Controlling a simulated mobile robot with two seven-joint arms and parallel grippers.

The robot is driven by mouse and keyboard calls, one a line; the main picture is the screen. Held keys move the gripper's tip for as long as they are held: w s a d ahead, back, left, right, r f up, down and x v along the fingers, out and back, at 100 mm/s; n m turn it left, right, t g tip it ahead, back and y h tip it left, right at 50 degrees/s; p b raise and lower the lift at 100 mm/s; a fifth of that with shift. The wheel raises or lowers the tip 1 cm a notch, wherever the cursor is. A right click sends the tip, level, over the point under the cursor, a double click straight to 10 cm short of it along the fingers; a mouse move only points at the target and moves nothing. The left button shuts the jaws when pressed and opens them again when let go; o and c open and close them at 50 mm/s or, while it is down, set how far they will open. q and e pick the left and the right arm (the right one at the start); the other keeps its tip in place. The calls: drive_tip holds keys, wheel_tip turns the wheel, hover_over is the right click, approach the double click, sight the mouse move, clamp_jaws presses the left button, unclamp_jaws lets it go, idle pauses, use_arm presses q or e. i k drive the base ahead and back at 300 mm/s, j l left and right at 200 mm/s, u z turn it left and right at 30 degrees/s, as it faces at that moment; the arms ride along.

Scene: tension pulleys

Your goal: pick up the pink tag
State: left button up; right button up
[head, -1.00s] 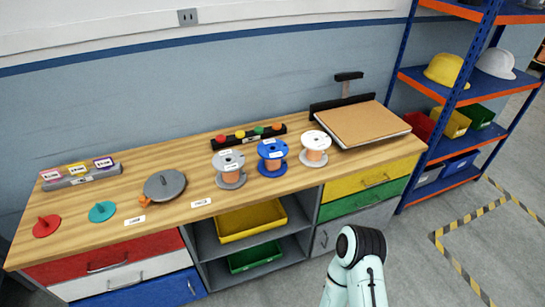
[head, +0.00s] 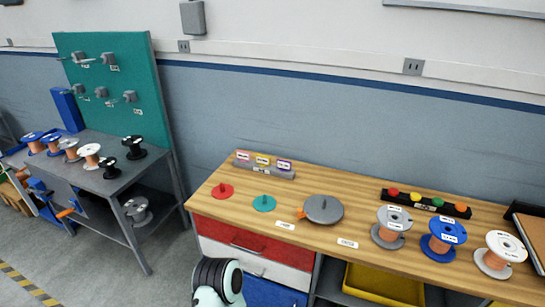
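The pink tag (head: 243,155) stands at the left end of a row of three tags in a grey holder (head: 262,171), near the back left of the wooden workbench (head: 315,181). A yellow tag (head: 262,160) stands in the middle and a purple tag (head: 284,165) at the right end. The writing on the tags is too small to read. Part of my arm shows at the bottom edge of the head view, but neither gripper is in view.
A red disc (head: 223,191), a teal disc (head: 263,203) and a grey round device (head: 323,209) lie in front of the holder. Spools, including a blue one (head: 443,237), stand to the right. A grey table (head: 107,180) with several spools stands at left.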

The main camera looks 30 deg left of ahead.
sight(244, 156)
drive_tip(key=j+z, duration=0.55)
drive_tip(key=z, duration=0.15)
drive_tip(key=j+z, duration=0.35)
drive_tip(key=k+j+z, duration=0.25)
drive_tip(key=j, duration=0.2)
drive_tip(key=k+j+z, duration=0.2)
drive_tip(key=j, duration=0.2)
drive_tip(key=k+j+z, duration=0.1)
drive_tip(key=k+j, duration=0.15)
drive_tip(key=j, duration=0.25)
drive_tip(key=k+j+z, duration=0.1)
drive_tip(key=k+j, duration=0.2)
drive_tip(key=j, duration=0.15)
drive_tip(key=k+j, duration=0.3)
drive_tip(key=j, duration=0.15)
drive_tip(key=k+j, duration=0.3)
drive_tip(key=j, duration=0.2)
drive_tip(key=k+j, duration=0.3)
drive_tip(key=j, duration=0.15)
drive_tip(key=i, duration=0.5)
